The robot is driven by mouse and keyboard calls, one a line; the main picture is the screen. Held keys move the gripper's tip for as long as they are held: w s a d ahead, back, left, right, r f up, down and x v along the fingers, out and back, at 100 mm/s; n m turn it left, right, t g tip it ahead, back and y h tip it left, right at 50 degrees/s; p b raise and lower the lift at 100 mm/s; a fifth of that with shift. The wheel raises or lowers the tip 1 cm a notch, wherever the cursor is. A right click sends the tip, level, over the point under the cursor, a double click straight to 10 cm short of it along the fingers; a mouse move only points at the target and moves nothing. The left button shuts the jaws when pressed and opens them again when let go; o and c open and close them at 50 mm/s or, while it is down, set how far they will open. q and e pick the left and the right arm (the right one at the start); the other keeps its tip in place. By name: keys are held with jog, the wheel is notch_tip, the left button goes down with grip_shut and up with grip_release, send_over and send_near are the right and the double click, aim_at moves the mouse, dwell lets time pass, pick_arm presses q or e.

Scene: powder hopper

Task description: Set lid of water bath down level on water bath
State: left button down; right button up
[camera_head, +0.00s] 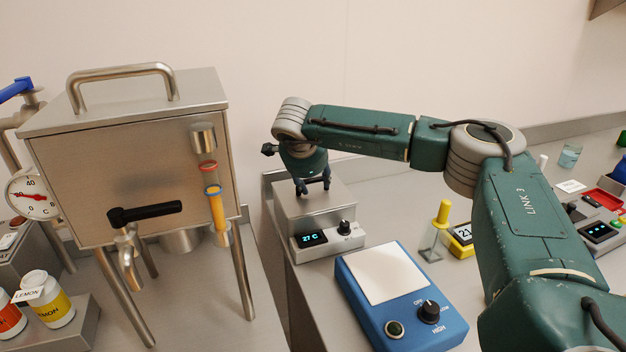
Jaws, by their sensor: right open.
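The water bath (329,238) is a grey metal box with a display reading 27 C and a black knob on its front, standing on the bench left of centre. Its top is covered by a flat grey surface that looks like the lid (342,199), lying about level. My right gripper (313,187) points down over this top with its dark fingers apart. Whether the fingertips touch the lid, and any handle between them, is too small to tell. My left gripper is not in view.
A steel hopper (120,180) on legs stands close on the left, with a black lever and sight tube. A blue hotplate (405,300) lies in front of the bath. A yellow-topped stand (440,225) is to the right.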

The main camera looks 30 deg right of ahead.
jog(key=v, duration=1.2)
dwell(0.3)
